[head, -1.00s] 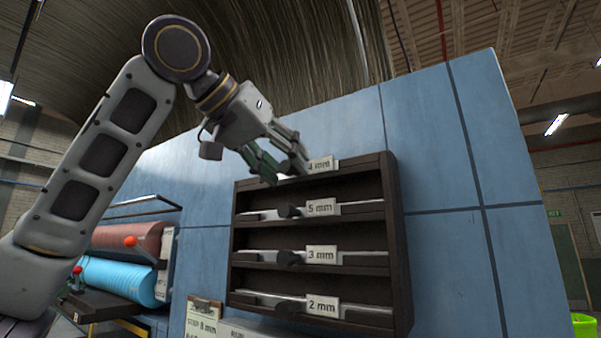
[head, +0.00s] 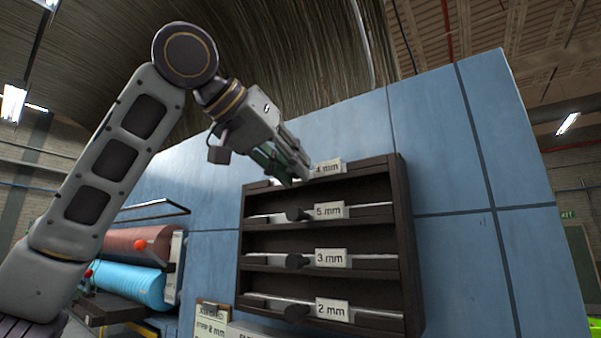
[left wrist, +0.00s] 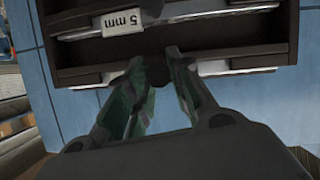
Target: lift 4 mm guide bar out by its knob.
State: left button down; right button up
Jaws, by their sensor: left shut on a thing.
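The dark wall rack (head: 402,240) holds pale guide bars on stacked shelves, each with a dark knob and a white label. The 4 mm label (head: 328,167) marks the top shelf. My left gripper (head: 291,174) is at that shelf, just left of the label, and hides the knob in the head view. In the left wrist view the green-padded fingers (left wrist: 160,75) are shut on the dark round knob (left wrist: 158,72) of the 4 mm guide bar (left wrist: 238,67). The bar still lies along its shelf. My right gripper is not in view.
Below are the 5 mm bar (head: 370,209), 3 mm bar (head: 372,257) and 2 mm bar (head: 375,312). A blue panel (head: 440,150) stands behind the rack. Red and light blue rolls (head: 130,280) are at the lower left.

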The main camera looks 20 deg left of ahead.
pick_arm(q)
jog(key=shift+r, duration=0.15)
notch_tip(320, 180, up, 10)
dwell(1.0)
dwell(1.0)
